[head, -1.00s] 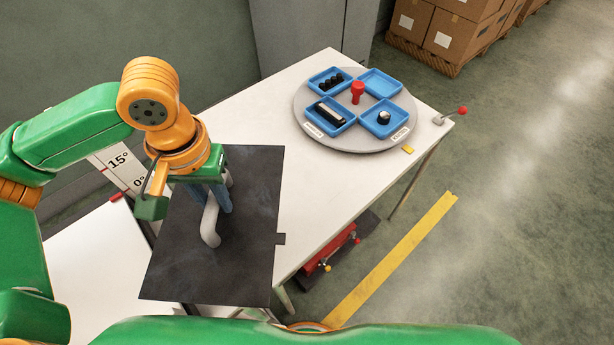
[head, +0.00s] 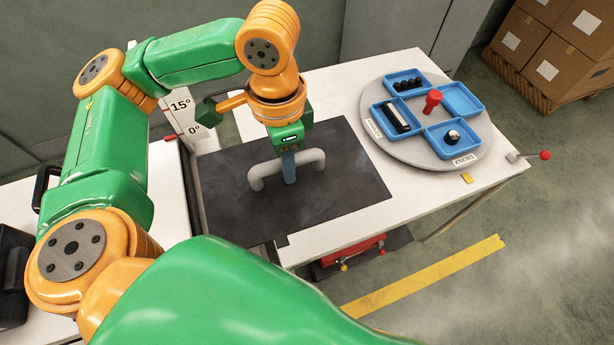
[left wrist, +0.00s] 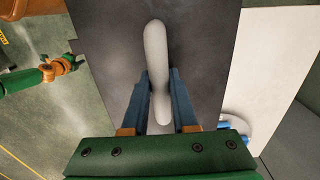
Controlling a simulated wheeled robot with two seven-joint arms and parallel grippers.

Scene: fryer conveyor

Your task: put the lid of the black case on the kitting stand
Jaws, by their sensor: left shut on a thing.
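The lid is a flat dark plate (head: 230,205) with a grey bar handle (head: 313,158). It lies over the left part of the white table, and whether it rests there or hangs just above I cannot tell. My left gripper (head: 289,180) is shut on the handle. In the left wrist view its blue fingers (left wrist: 159,100) sit on both sides of the handle (left wrist: 156,50). A black case (head: 12,275) is cut off at the left edge. My right gripper (left wrist: 68,65) shows small at the left of the wrist view, its jaws unclear. No kitting stand can be told for sure.
A grey turntable (head: 385,153) with blue trays and a red knob (head: 432,99) stands on the white table (head: 335,88). A 15°/0° scale (head: 184,115) stands behind the plate. A red-ended lever (head: 545,155) sticks out at the table's right. Boxes (head: 560,50) stand behind.

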